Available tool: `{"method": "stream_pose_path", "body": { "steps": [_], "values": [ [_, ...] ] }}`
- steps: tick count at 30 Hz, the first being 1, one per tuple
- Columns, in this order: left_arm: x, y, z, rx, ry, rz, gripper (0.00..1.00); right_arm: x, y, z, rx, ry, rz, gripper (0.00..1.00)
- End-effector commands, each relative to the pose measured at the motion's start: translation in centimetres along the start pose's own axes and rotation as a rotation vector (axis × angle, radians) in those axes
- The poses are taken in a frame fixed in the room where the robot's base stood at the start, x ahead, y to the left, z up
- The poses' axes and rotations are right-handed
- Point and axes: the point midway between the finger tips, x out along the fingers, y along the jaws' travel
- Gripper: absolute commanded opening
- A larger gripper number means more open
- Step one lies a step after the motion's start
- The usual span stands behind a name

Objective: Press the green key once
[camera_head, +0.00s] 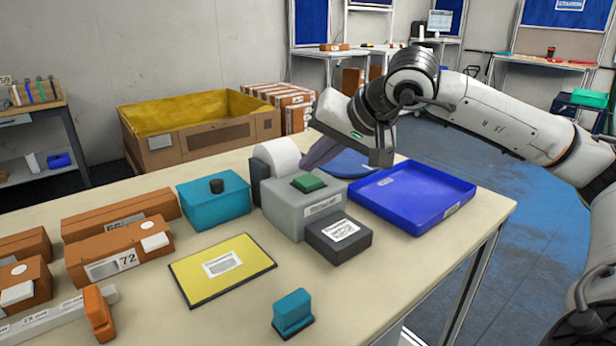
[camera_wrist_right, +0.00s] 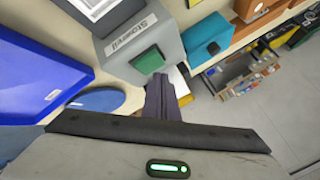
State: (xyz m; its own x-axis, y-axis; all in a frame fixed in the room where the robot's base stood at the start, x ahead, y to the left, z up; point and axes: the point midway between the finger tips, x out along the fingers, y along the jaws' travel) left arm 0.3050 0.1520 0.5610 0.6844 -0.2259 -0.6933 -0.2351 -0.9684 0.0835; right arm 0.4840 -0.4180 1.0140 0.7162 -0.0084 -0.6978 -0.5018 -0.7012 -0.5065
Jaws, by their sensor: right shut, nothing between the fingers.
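The green key (camera_head: 308,182) is a raised green block on top of a grey box (camera_head: 318,206) with a label on its front. In the right wrist view the green key (camera_wrist_right: 148,61) lies just beyond my fingertips. My right gripper (camera_head: 306,165) is shut and empty, its dark fingers pointing down and left, above and behind the grey box. The closed fingers also show in the right wrist view (camera_wrist_right: 160,82). I see a gap between the fingertips and the key; its exact size is unclear. My left gripper is not in view.
A white paper roll (camera_head: 276,157) stands close behind the grey box. A blue tray (camera_head: 455,207) is right, a teal box (camera_head: 214,200) left, a small dark box (camera_head: 338,238) in front. A yellow mat (camera_head: 200,281) and teal stamp-like block (camera_head: 293,312) lie nearer.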

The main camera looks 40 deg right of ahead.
Motion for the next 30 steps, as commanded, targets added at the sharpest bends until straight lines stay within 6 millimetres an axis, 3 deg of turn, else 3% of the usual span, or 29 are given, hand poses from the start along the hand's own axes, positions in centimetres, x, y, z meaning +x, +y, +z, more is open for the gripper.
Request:
{"method": "stream_pose_path", "body": {
  "steps": [7,19,30],
  "values": [
    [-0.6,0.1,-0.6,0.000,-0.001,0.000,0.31,-0.7,-0.5,-0.5,0.000,0.001,-0.001,0.00],
    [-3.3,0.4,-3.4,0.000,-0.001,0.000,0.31,-3.5,-2.5,-2.5,0.000,0.001,-0.001,0.00],
    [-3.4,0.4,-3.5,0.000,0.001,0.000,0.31,-3.5,-2.6,-2.5,0.001,0.000,-0.001,0.00]
  ]
}}
